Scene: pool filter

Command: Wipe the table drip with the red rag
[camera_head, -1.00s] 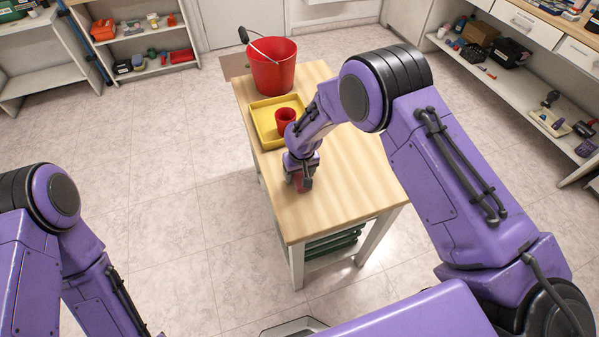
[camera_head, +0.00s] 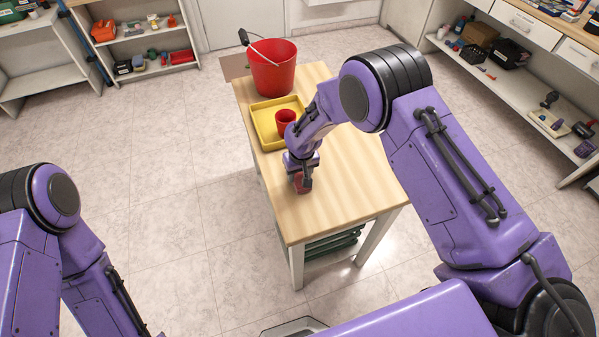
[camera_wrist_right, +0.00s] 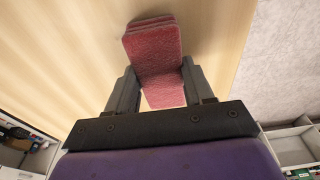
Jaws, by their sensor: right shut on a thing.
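The red rag (camera_wrist_right: 153,55) is a folded, fuzzy cloth between the two fingers of my right gripper (camera_wrist_right: 155,88) in the right wrist view. In the head view the right gripper (camera_head: 301,183) points down at the table (camera_head: 350,165), shut on the rag (camera_head: 301,184), over the near left part of the wooden top. The rag appears to be at or very close to the surface; exact contact cannot be told. No drip can be made out in these views. My left arm is at the left edge of the head view, and its gripper is out of the picture.
A yellow tray (camera_head: 262,130) with a red cup (camera_head: 285,117) in it stands behind my right gripper. A red bucket (camera_head: 272,70) stands at the table's far end. The right and near parts of the tabletop are clear. Shelves line the walls.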

